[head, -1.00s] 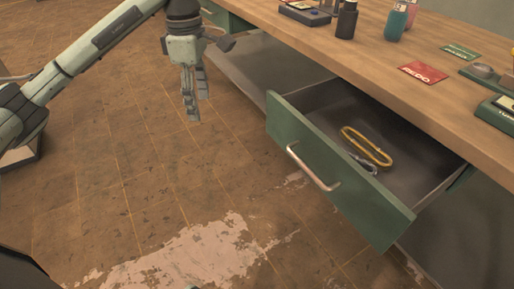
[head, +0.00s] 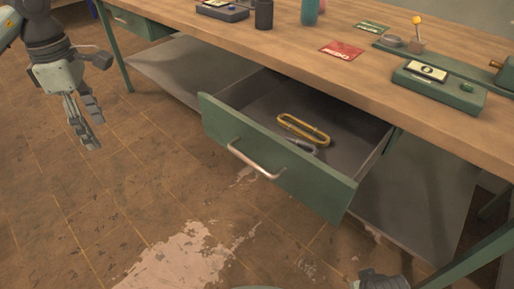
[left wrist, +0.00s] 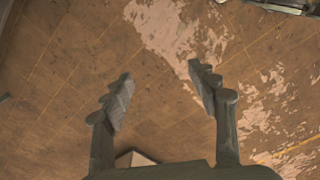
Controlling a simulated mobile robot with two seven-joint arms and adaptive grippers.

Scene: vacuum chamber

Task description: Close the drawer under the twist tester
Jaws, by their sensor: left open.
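The drawer (head: 275,160) hangs pulled out from under the wooden workbench. It has a green front and a silver bar handle (head: 254,160). Inside lie a yellow oval link (head: 303,128) and a grey one (head: 301,144). A device with a green base and small display (head: 438,87), apparently the twist tester, stands on the bench above, to the right of the drawer. My left gripper (head: 86,138) is open and empty, over the floor well left of the drawer front. Its spread fingers also show in the left wrist view (left wrist: 163,92), with bare floor between them.
The bench top (head: 300,42) also carries a red card (head: 341,50), a green card (head: 372,27) and bottles. A second drawer (head: 135,22) at the far left looks shut. A grey lower shelf (head: 180,70) runs beneath. The floor before the drawer is clear.

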